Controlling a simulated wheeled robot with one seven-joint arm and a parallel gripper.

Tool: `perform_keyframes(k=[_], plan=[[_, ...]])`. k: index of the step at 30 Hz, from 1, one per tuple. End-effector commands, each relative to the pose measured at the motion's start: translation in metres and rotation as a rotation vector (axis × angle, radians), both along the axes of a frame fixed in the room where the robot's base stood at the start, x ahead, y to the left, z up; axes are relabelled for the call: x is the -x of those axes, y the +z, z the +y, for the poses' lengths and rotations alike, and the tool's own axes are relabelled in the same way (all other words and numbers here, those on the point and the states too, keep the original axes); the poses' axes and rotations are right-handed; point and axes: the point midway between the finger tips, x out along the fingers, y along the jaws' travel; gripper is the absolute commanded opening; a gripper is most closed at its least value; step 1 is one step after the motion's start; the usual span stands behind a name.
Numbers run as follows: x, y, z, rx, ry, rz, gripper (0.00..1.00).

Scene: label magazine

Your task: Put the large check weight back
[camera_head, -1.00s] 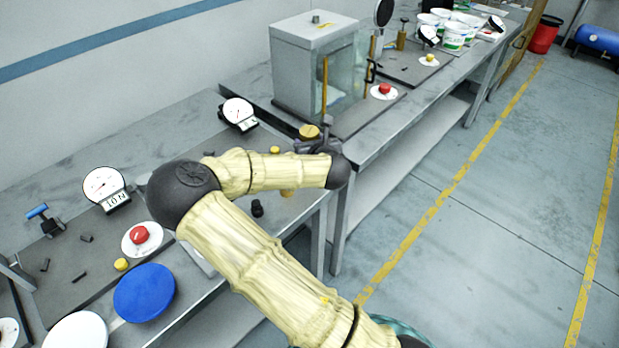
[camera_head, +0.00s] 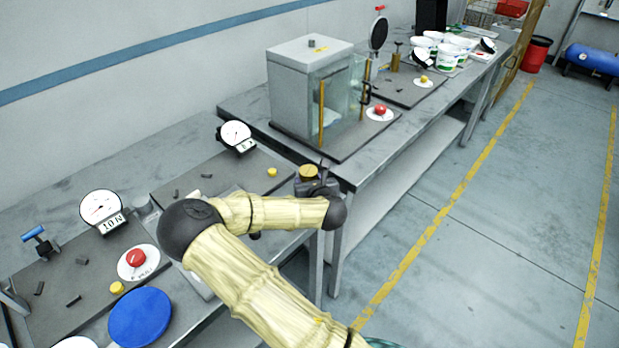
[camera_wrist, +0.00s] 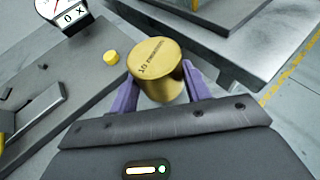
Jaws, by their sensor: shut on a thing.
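The large check weight (camera_wrist: 160,72) is a brass-coloured cylinder with writing on its top. My gripper (camera_wrist: 158,90) is shut on it, with a purple finger on each side, in the wrist view. In the head view the weight (camera_head: 308,172) stands up out of my gripper (camera_head: 314,184), over the right end of the near bench. I cannot tell whether its base touches anything. Its underside is hidden by the gripper.
A dark mat (camera_head: 222,176) with a dial gauge (camera_head: 234,136) and a small yellow knob (camera_head: 272,171) lies left of the gripper. A glass-fronted cabinet (camera_head: 298,92) stands on the bench behind. A blue disc (camera_head: 140,317) lies at front left.

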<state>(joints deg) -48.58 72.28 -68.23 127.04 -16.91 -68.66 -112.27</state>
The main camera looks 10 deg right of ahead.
Motion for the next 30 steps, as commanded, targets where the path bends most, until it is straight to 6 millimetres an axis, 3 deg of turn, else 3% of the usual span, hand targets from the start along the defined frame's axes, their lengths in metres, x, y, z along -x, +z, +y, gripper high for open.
perform_keyframes(k=[5,15,27,28,30], plan=[[-0.001,0.001,-0.001,-0.001,-0.001,-0.005,0.00],[-0.001,-0.033,-0.001,0.000,-0.002,-0.005,0.00],[-0.001,-0.038,-0.001,0.000,-0.002,-0.006,0.00],[0.000,-0.040,-0.001,0.000,-0.002,0.000,0.52],[0.000,-0.040,-0.001,0.000,-0.002,0.000,0.65]])
